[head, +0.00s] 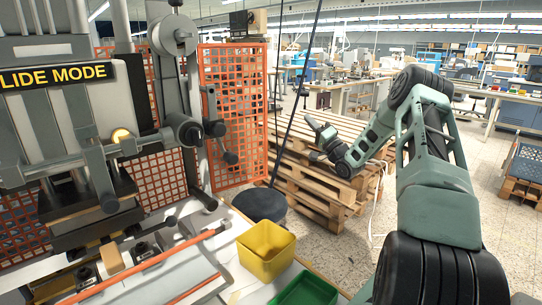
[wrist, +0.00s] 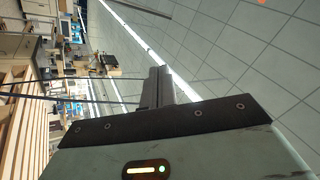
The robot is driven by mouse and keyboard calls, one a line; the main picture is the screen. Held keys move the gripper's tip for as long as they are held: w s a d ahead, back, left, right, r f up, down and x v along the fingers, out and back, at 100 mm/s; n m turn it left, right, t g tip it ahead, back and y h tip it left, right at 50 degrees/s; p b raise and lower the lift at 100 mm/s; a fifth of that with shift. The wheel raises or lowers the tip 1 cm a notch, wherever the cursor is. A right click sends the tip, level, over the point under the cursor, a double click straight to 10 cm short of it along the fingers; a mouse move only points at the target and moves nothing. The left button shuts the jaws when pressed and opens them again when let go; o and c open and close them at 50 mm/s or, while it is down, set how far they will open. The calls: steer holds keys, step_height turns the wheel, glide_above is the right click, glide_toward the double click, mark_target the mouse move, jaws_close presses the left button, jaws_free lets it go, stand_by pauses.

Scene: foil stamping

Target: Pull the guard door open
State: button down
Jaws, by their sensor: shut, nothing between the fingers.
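An orange mesh guard panel (head: 238,120) stands upright at the right side of the stamping press, edge toward the aisle. It appears to be the guard door; more orange mesh shows behind the press. No handle can be made out. My gripper (head: 311,121) is to the right of the panel, apart from it, in front of the wooden pallets. Its fingers are together and empty. They also show in the wrist view (wrist: 158,74), pointing away from the door, which is not in that view.
The press (head: 60,130) with levers fills the left. A yellow bin (head: 266,252) and a green bin (head: 305,290) sit on the table at the front. Stacked pallets (head: 325,165) stand behind my arm. A dark round stool seat (head: 259,205) and thin dark cords are near the panel.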

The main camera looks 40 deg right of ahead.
steer(key=s+a+f+m+g+h, duration=0.3)
steer(key=s+a+f+m+h, duration=0.1)
steer(key=a+m, duration=0.25)
steer(key=m+g+b, duration=0.2)
steer(key=g, duration=0.2)
glide_toward(266, 149)
steer(key=shift+y, duration=0.3)
steer(key=w+p, duration=0.2)
steer(key=w+d+p, duration=0.1)
steer(key=w+p, duration=0.1)
steer(key=w, duration=0.1)
steer(key=shift+w+d, duration=0.2)
steer(key=shift+w+d+f+p, duration=0.15)
steer(key=shift+w+p, duration=0.2)
steer(key=shift+w, duration=0.25)
